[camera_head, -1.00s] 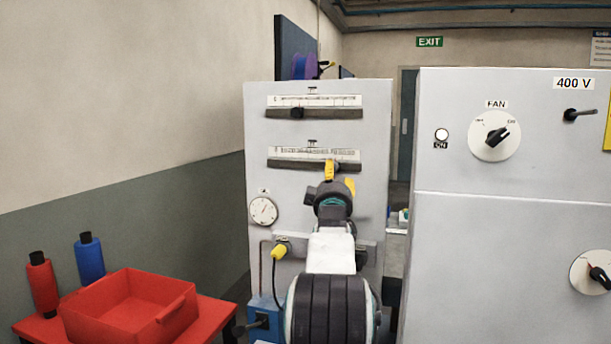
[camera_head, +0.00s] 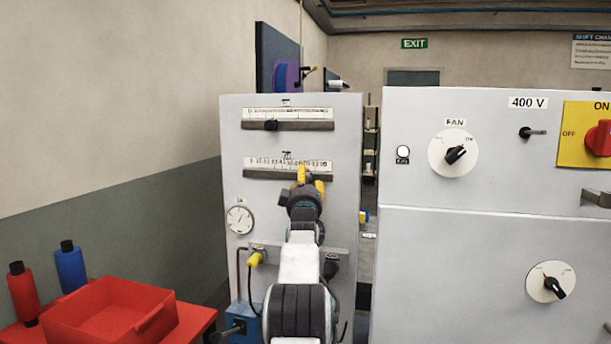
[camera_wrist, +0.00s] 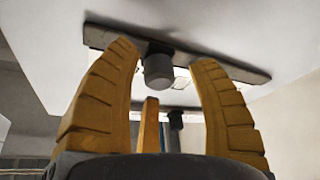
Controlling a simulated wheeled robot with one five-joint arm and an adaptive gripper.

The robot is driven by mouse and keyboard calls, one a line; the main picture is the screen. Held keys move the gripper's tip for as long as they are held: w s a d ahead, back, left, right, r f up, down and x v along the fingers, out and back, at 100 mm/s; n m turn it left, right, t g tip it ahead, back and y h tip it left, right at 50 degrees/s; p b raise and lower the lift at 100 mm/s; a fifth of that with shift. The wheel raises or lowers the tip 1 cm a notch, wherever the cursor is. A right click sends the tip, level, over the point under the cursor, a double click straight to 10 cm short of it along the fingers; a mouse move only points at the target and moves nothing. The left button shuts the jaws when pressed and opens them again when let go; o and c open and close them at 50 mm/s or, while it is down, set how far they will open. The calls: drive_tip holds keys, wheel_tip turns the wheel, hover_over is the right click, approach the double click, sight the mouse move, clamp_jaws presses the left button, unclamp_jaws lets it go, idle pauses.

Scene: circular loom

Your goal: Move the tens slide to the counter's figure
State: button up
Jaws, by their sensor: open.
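The grey panel (camera_head: 340,200) carries two slides. The upper slide has a dark bar (camera_head: 310,126) under a white scale, with a black knob (camera_head: 271,125) left of its middle. The lower slide has a finer scale (camera_head: 270,162) above its dark bar (camera_head: 262,174); its knob is hidden behind my gripper in the head view. My yellow-fingered gripper (camera_head: 310,180) is at the lower bar, right of its middle. In the wrist view my gripper (camera_wrist: 165,60) is open, with a dark grey knob (camera_wrist: 158,70) between its fingers, apart from both. I cannot read the slide labels.
A round gauge (camera_head: 239,219) and a yellow-headed plug (camera_head: 255,258) sit lower on the panel. A grey cabinet (camera_head: 470,280) with a FAN dial (camera_head: 453,153) stands to the right. A red tray (camera_head: 110,312) and two bobbins are at lower left.

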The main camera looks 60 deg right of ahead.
drive_tip(key=shift+w+d+r, duration=0.2)
drive_tip(key=shift+w+d, duration=0.05)
drive_tip(key=shift+d, duration=0.2)
drive_tip(key=shift+o, duration=0.3)
clamp_jaws()
